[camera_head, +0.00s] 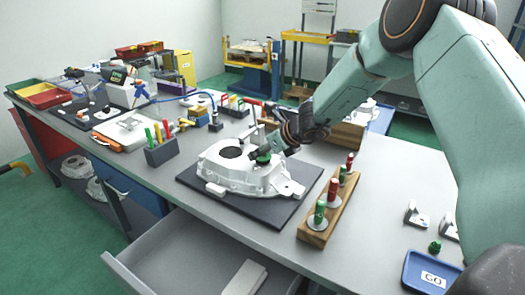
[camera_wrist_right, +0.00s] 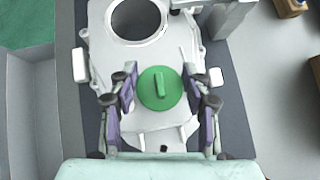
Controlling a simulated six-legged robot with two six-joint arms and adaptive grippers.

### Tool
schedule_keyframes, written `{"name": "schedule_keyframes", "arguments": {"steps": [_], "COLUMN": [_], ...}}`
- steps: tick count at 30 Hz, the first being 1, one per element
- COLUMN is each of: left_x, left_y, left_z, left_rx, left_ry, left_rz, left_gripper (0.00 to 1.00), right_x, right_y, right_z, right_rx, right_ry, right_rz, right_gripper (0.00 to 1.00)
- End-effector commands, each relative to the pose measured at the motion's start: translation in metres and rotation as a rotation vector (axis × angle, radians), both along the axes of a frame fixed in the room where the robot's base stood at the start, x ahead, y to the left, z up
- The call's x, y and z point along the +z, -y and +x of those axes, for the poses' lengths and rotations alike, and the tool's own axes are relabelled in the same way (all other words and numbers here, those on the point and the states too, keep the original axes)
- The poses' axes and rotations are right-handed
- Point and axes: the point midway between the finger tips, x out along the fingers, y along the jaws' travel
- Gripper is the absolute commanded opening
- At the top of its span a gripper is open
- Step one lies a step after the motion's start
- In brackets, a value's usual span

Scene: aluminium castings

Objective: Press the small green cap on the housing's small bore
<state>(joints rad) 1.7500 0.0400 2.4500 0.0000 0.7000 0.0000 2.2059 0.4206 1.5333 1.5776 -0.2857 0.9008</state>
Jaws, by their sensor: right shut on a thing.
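The white cast housing (camera_head: 232,172) lies on a dark mat (camera_head: 190,178) on the bench, its large round bore (camera_wrist_right: 137,18) open and uncovered. My right gripper (camera_head: 258,151) reaches down over the housing's near right part. In the right wrist view my right gripper (camera_wrist_right: 162,96) has one finger on each side of the round green cap (camera_wrist_right: 147,92) and is shut on it. The cap has a raised bar across its top and also shows in the head view (camera_head: 263,159). The small bore is not visible; whether the cap touches the housing cannot be told. My left gripper is out of view.
A wooden block (camera_head: 325,216) with red and green handled gauges stands right of the mat. A blue GO tray (camera_head: 413,274) and a small green part (camera_head: 434,246) lie farther right. A grey holder (camera_head: 162,152) with coloured handles stands left. An open drawer (camera_head: 165,262) juts out in front.

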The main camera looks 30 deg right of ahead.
Motion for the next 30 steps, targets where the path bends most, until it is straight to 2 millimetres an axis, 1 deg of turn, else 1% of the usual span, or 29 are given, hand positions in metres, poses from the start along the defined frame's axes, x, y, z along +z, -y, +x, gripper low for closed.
{"name": "schedule_keyframes", "arguments": {"steps": [12,13,21,22,30], "left_x": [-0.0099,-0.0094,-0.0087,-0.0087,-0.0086], "left_y": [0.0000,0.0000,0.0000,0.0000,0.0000], "left_z": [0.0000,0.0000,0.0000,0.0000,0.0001], "left_rx": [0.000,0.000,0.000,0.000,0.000], "left_ry": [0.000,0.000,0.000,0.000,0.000], "left_rz": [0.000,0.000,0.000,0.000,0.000], "left_gripper": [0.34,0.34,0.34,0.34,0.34], "right_x": [-0.0095,-0.0089,-0.0083,-0.0083,-0.0082], "right_y": [0.0000,0.0001,0.0001,0.0001,0.0001], "right_z": [0.0000,0.0000,0.0000,0.0000,-0.0001], "right_rx": [0.000,0.000,0.000,0.000,0.000], "right_ry": [0.000,0.000,0.000,0.000,0.000], "right_rz": [0.000,0.000,0.000,0.000,0.000], "right_gripper": [0.34,0.50,0.73,0.75,0.75]}}
